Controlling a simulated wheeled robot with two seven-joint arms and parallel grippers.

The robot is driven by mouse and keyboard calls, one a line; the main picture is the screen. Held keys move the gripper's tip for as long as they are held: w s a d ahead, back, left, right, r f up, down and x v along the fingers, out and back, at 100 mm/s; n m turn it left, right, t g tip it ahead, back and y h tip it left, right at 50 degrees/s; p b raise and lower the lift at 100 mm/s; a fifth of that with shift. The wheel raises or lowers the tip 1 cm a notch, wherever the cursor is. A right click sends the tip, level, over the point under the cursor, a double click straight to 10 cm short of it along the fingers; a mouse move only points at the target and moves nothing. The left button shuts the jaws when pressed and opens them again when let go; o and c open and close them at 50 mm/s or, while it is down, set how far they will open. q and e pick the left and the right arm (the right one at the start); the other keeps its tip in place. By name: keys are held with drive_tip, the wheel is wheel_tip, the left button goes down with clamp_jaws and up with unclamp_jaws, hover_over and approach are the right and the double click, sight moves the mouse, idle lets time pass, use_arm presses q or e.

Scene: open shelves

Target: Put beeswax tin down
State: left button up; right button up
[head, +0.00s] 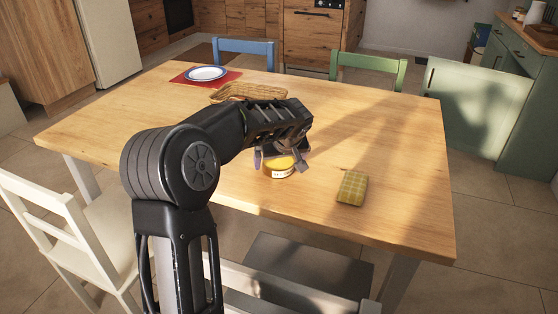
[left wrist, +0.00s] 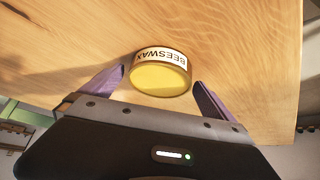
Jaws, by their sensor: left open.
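The beeswax tin (head: 277,168) is a round yellow tin with a white label, near the front edge of the wooden table (head: 330,120). It also shows in the left wrist view (left wrist: 160,78), where its label reads BEESWAX and it rests on the wood. My left gripper (head: 283,163) is above and around the tin, with its fingers open. In the left wrist view the fingers (left wrist: 158,92) stand on either side of the tin with gaps. In the head view the gripper hides part of the tin. My right gripper is not in view.
A yellow checked cloth or sponge (head: 352,188) lies right of the tin. A wicker basket (head: 248,91) stands behind my arm. A blue-rimmed plate (head: 205,73) sits on a red mat (head: 182,80) at the back left. Chairs surround the table; its right side is clear.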

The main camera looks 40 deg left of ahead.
use_arm(q)
drive_tip(key=v, duration=1.1)
drive_tip(key=shift+s+r+p, duration=0.2)
drive_tip(key=shift+r+p, duration=0.15)
